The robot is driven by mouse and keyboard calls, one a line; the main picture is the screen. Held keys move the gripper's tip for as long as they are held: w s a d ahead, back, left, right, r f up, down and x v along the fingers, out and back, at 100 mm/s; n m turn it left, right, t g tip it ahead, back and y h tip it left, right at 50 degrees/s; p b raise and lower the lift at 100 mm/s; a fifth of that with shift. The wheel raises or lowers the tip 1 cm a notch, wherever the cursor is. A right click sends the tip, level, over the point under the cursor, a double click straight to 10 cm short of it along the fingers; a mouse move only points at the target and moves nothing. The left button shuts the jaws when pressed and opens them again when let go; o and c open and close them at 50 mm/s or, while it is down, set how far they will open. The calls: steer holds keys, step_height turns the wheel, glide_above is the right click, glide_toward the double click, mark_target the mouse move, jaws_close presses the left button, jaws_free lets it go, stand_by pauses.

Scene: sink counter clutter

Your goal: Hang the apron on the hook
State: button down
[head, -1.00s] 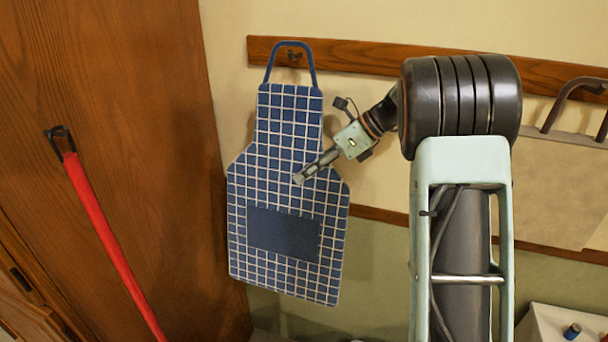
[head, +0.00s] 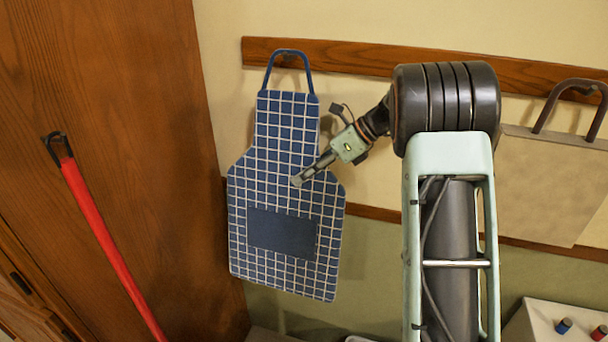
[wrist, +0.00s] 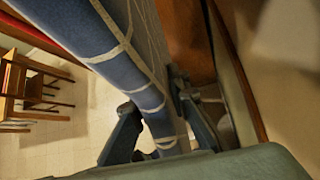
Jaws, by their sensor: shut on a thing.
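The blue apron (head: 275,190) with a white grid and a plain pocket hangs upright by the wooden wall rail. Its stiff blue neck loop (head: 313,78) stands in front of the rail. A small dark hook (head: 289,58) shows just under the loop's top; I cannot tell whether the loop rests on it. My gripper (head: 297,181) is shut on the apron at its chest, above the pocket. In the wrist view the apron (wrist: 112,48) runs between the two fingers of my gripper (wrist: 152,105).
The wooden rail (head: 380,59) runs along the wall. A grey-beige bag-like thing with brown handles (head: 545,175) hangs at the right. A red-shafted pole (head: 105,240) stands by the wooden panel (head: 100,80) at the left. A white box (head: 545,320) with coloured knobs is at lower right.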

steer(key=c, duration=1.8)
jaws_free()
steer(key=shift+o, duration=0.2)
